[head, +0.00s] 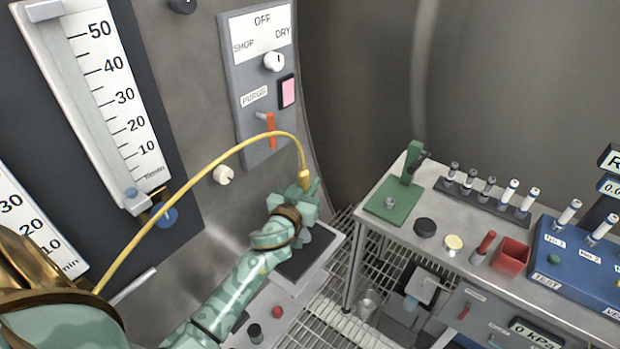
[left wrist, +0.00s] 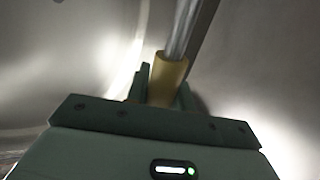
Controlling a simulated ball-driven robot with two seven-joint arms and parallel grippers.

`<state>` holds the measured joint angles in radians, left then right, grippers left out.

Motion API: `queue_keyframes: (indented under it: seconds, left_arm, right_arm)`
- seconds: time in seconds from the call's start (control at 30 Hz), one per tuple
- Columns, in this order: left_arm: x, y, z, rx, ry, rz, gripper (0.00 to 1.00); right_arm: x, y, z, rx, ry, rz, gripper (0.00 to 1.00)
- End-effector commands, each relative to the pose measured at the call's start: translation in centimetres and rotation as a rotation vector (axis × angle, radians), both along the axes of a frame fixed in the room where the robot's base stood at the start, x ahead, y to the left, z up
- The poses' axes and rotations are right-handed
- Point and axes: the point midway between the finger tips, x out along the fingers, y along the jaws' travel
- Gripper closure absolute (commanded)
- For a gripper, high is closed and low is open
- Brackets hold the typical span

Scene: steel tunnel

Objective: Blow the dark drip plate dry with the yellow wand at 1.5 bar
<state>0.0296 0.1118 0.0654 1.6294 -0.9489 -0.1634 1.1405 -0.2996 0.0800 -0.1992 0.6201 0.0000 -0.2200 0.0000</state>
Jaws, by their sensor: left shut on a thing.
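My left gripper (head: 304,187) is shut on the yellow wand (head: 305,176), whose yellow hose (head: 222,158) arches away to the lower left. In the left wrist view the jaws (left wrist: 162,88) close around the wand's yellow body (left wrist: 167,80), and a pale grey tube-like length runs up from it. The dark drip plate (head: 302,262) lies in a light tray below and behind my left wrist, partly hidden by it. The wand is above the plate and apart from it. Whether the plate is wet cannot be told. My right gripper is not in view.
A wall panel (head: 262,88) has a white OFF/SHOP/DRY knob (head: 274,62), a pink square and an orange PURGE lever (head: 271,130). Scaled flow tubes (head: 108,95) stand left. A grey bench (head: 450,250) at right holds a green stand (head: 395,200), vials and a red box (head: 510,256).

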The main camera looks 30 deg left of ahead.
Motion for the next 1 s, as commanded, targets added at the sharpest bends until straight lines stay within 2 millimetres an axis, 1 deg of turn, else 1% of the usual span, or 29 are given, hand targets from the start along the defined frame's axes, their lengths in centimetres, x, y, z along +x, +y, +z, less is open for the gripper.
queue_keyframes:
  seconds: [0.03, 0.2, 0.8, 1.0]
  left_arm:
    - [-0.5, -0.1, 0.4, -0.001, 0.001, 0.0, 1.0]
    - [-2.0, -0.3, 1.0, 0.0, 0.0, 0.0, 1.0]
    - [-7.3, -1.2, 3.1, 0.0, 0.0, 0.001, 1.0]
    - [-8.8, -1.5, 3.7, -0.001, 0.0, 0.0, 1.0]
  right_arm:
    - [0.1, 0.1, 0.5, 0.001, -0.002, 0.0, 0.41]
    - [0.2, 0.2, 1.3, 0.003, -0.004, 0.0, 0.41]
    - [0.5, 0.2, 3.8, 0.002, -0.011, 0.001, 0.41]
    - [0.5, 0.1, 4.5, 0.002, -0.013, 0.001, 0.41]
